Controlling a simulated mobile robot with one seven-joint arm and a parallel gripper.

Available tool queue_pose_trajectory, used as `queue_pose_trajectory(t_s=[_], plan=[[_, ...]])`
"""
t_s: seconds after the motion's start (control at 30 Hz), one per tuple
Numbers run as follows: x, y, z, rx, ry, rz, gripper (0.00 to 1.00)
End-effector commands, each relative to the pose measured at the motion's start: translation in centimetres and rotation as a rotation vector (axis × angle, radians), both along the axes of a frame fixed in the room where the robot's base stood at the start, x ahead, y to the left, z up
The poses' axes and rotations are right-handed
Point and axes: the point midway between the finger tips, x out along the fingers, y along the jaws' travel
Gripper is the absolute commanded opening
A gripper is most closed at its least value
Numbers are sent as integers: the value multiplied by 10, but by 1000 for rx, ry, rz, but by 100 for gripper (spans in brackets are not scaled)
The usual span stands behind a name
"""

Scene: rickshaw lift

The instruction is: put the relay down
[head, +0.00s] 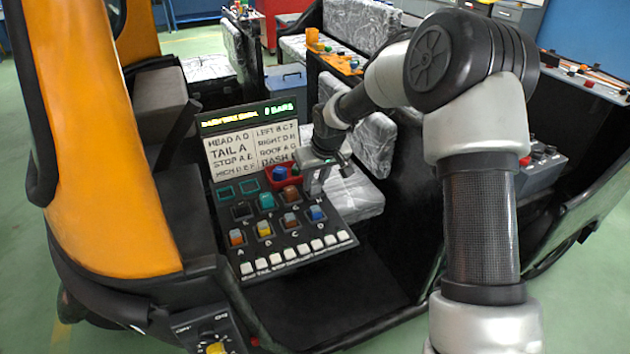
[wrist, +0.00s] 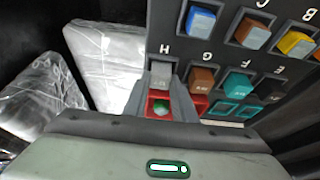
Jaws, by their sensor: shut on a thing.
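My gripper (head: 318,182) is over the right end of the relay board (head: 330,239), its fingers pointing down. In the wrist view its fingertips (wrist: 162,82) are shut on a small grey relay (wrist: 160,72), by the label H. I cannot tell whether the relay sits in the socket or hangs just above it. Beside it on the board are a brown relay at G (wrist: 202,77), a teal one at F (wrist: 237,83) and a dark one at E (wrist: 271,89).
A lit panel (head: 231,155) with a list of lamp names stands behind the board. Blue (wrist: 200,19), brown and yellow relays fill the front row. A wrapped seat (head: 357,197) is close at right.

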Motion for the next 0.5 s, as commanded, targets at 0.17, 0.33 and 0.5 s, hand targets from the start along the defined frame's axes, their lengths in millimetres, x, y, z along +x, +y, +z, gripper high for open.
queue_pose_trajectory(t_s=[0.17,0.33,0.5], plan=[[1,0,1,0,-2,0,3],[0,0,-4,0,-2,0,3],[0,0,-3,0,-1,0,43]])
